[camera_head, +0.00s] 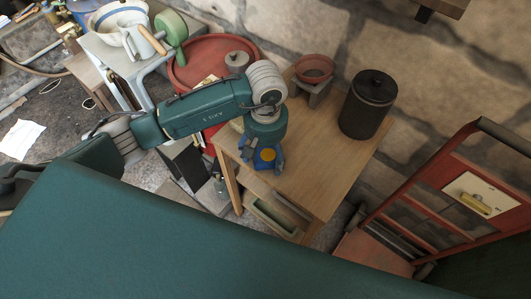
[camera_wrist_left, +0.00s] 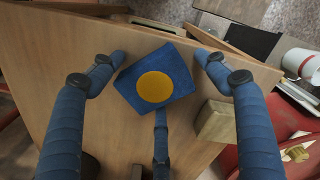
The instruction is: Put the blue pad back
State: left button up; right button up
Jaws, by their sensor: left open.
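The blue pad (camera_wrist_left: 178,68), with a yellow disc on it, lies on the wooden table (camera_wrist_left: 40,50) near its edge in the left wrist view. It also shows, small, in the head view (camera_head: 266,156). My left gripper (camera_wrist_left: 160,75) is open above it, with one finger at each side of the pad and a third by its near edge. I cannot tell whether any finger touches it. In the head view the same gripper (camera_head: 264,161) points down at the table's front left and partly hides the pad. My right gripper is not in view.
A small wooden block (camera_wrist_left: 216,121) is right of the pad. The table's middle right is clear.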

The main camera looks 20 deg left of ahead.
aim_at(266, 155)
pick_arm(q)
jog(key=shift+w+r, duration=0.1)
jog(key=shift+r, duration=0.4)
notch_tip(266, 155, up, 11)
jog(key=b, duration=0.2)
